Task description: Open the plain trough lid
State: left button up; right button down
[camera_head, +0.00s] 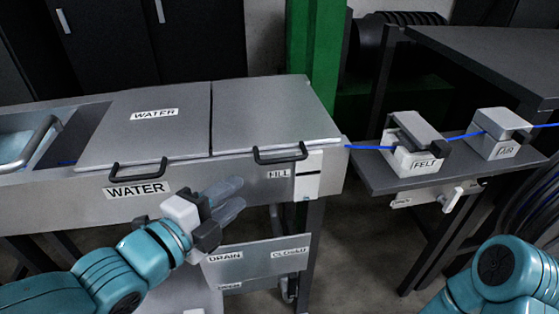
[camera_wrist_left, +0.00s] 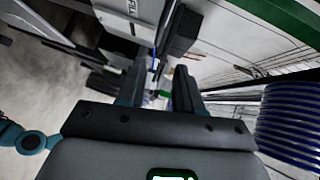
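The plain trough lid (camera_head: 272,112) is the grey lid without a label, lying shut on the right part of the trough. Its dark bar handle (camera_head: 280,156) sits at the front edge, above the FILL label. The lid beside it, labelled WATER (camera_head: 150,140), is also shut. My left gripper (camera_head: 232,198) is in front of the trough, below and left of the plain lid's handle and apart from it. In the left wrist view its two fingers (camera_wrist_left: 162,90) stand apart with nothing held between them. My right arm enters at the lower right, but its gripper is out of view.
A blue cable (camera_head: 365,147) runs from the trough's right end through the FELT block (camera_head: 412,160) and AIR block (camera_head: 495,145) on a side shelf. A green post (camera_head: 314,60) stands behind the trough. A DRAIN panel (camera_head: 258,262) is below. A blue coil (camera_wrist_left: 290,125) shows in the wrist view.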

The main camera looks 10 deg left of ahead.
aim_at(280, 161)
pick_arm(q)
jog(key=p+x, duration=0.1)
jog(key=x, duration=1.4)
jog(key=shift+w+f+p, duration=0.15)
jog(key=shift+w+p, duration=0.05)
jog(key=shift+p, duration=0.1)
grip_shut()
